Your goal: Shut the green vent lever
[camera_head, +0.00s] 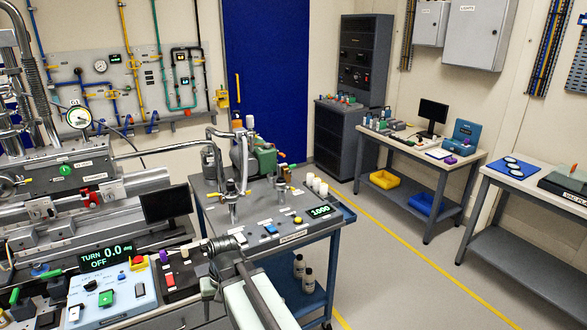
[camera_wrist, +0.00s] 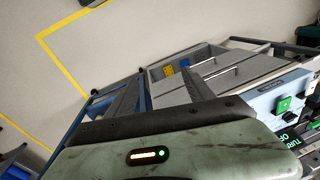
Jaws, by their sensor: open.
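Another green piece (camera_head: 14,297) stands further left, close to the picture edge. I cannot tell for sure which is the vent lever. My gripper (camera_head: 212,284) is low in the middle of the head view, to the right of both and well apart from them. Its pale green body (camera_wrist: 165,150) fills the bottom of the wrist view. It is open, with nothing seen in it.
A control box (camera_head: 112,298) with green and red buttons lies between my gripper and the green handle. Behind it stand a TURN OFF display (camera_head: 105,257) and a black monitor (camera_head: 166,200). A blue cart (camera_head: 331,222) is right of the bench. Open floor (camera_head: 420,275) lies further right.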

